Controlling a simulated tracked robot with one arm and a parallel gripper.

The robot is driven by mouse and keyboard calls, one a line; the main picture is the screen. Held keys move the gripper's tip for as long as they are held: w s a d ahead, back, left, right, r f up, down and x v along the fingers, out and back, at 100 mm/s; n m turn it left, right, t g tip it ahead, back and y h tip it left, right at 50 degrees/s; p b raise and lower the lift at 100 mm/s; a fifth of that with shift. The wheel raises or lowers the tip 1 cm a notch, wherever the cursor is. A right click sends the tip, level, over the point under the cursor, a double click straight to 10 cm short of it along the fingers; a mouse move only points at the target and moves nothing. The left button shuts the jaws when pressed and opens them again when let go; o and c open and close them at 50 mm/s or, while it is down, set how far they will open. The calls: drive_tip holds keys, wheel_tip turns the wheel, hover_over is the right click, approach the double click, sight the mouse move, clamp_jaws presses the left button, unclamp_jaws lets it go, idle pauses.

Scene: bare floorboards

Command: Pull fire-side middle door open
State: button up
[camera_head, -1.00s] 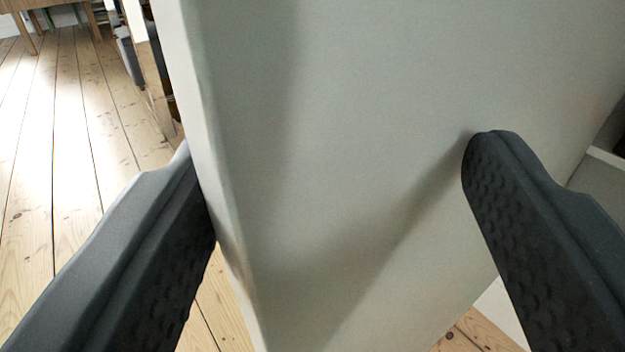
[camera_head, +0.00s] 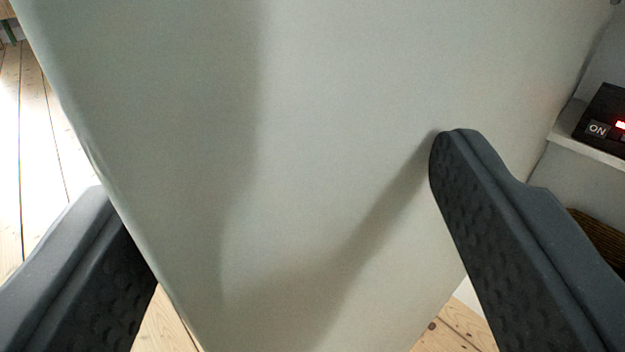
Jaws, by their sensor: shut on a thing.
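The pale grey-green door (camera_head: 330,60) fills most of the view and stands open, its interior side at right showing shelves. My gripper (camera_head: 280,163) has the door between its two black fingers, which are far apart. The left finger is at the door's left edge, its tip partly hidden behind it. The right finger lies over the door's broad face, its tip at or very close to the surface. No handle shows.
At right, inside the cabinet, a black device (camera_head: 606,112) marked ON with a red light stands on a pale shelf (camera_head: 590,143). A brown woven thing (camera_head: 598,238) shows below. Floorboards (camera_head: 25,130) are clear at left.

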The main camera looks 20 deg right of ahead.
drive_tip(key=p+v, duration=0.2)
drive_tip(key=v, duration=1)
drive_tip(key=shift+a, duration=0.2)
drive_tip(key=shift+c, duration=0.6)
drive_tip(key=shift+s+a+f, duration=0.15)
drive_tip(key=shift+s, duration=0.6)
